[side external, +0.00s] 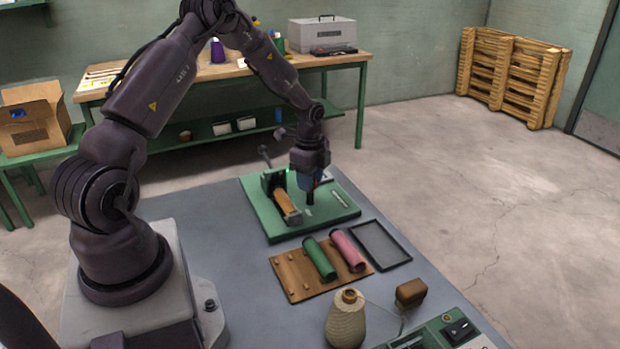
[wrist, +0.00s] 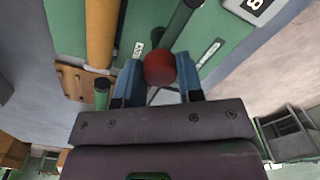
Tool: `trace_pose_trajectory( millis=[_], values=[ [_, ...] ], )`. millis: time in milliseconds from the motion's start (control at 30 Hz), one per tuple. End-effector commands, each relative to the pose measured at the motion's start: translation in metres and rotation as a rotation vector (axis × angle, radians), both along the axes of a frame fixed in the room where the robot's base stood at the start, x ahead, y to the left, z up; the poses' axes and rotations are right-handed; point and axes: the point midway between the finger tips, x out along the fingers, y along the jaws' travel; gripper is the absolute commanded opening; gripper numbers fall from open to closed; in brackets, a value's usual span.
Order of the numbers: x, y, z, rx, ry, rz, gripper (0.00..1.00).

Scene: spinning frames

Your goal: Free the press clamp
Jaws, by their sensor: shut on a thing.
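The press clamp stands on a green base plate (side external: 335,213) on the grey table. A yellow-orange roller (side external: 268,200) lies in its frame, and it also shows in the wrist view (wrist: 101,30). My gripper (side external: 312,188) is low over the right part of the plate, pointing down. In the wrist view my gripper's blue fingers (wrist: 158,80) are shut on a round red knob (wrist: 159,66). A dark green bar (wrist: 180,25) runs up from beside the knob; it looks like the clamp's lever. In the side view my gripper hides the knob.
In front are a brown wooden rack (side external: 300,284) with a green roll (side external: 319,259) and a pink roll (side external: 348,250), an empty dark tray (side external: 381,243), a cone of yarn (side external: 346,320) and a brown block (side external: 410,292). A workbench (side external: 345,62) stands behind.

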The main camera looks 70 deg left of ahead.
Motion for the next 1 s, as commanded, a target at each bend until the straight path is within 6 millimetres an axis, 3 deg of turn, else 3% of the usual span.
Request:
trace_pose_trajectory(
  millis=[333, 367, 433, 467, 767, 1000],
  values=[
    [-0.001, 0.001, 0.001, 0.002, 0.002, -0.007, 0.0],
    [-0.001, 0.001, 0.001, 0.002, 0.002, -0.007, 0.41],
    [0.0, 0.001, 0.001, 0.002, 0.001, -0.006, 0.57],
    [0.0, 0.001, 0.001, 0.002, 0.001, -0.006, 0.6],
    [0.0, 0.0, 0.002, 0.001, 0.0, -0.004, 0.6],
    [0.001, 0.001, 0.036, 0.004, -0.004, -0.002, 0.6]
  ],
)
